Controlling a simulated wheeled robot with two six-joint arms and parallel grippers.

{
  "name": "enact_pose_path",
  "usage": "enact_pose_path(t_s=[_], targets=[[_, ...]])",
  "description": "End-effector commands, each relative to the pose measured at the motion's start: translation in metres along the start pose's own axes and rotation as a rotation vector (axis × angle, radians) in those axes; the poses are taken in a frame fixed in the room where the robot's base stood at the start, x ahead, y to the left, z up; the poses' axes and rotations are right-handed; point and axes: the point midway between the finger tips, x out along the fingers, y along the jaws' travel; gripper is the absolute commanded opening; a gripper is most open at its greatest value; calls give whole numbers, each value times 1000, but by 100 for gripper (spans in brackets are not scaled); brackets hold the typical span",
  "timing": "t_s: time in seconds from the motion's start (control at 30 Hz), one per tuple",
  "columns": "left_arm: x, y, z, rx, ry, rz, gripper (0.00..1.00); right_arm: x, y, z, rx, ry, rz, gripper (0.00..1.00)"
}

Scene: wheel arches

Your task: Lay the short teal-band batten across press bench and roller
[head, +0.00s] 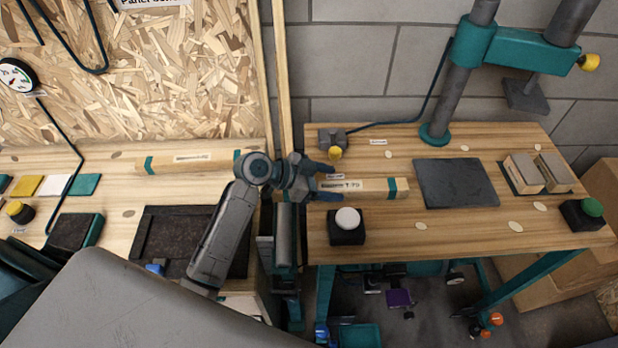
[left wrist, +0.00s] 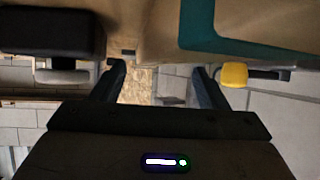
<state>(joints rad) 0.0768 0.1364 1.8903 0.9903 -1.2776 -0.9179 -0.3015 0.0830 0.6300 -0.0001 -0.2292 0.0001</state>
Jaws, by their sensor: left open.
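A pale wooden batten (head: 365,188) with a label and a teal band near its right end lies on the press bench (head: 440,235). Its left end is hidden by my left gripper (head: 328,182), which is open around or just above it. I cannot tell whether the batten touches the fingers or reaches over the roller (head: 285,238), which stands in the gap left of the bench. In the left wrist view the fingers (left wrist: 160,85) are spread apart, with wood and a teal band (left wrist: 250,35) close by. My right gripper is not in view.
Another teal-banded batten (head: 190,160) lies on the left bench. A white button box (head: 347,227) stands in front of the gripper and a yellow-knobbed device (head: 333,142) behind it. A dark plate (head: 455,183) and wooden blocks (head: 538,173) lie further right. The press column (head: 463,80) rises behind.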

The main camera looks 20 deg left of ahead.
Motion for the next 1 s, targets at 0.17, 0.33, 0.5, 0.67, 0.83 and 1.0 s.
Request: enact_pose_path(t_s=[0.17,0.33,0.5,0.67,0.83,1.0], targets=[[-33,0,4,6,-5,-1,67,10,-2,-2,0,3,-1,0],[-59,0,3,5,-5,0,67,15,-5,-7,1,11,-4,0],[-77,0,2,3,-3,-1,67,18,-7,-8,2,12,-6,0],[-86,0,1,1,-1,0,67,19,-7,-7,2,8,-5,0],[-88,0,0,0,0,1,67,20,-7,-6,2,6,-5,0],[-88,0,0,0,0,1,67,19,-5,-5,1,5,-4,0]])
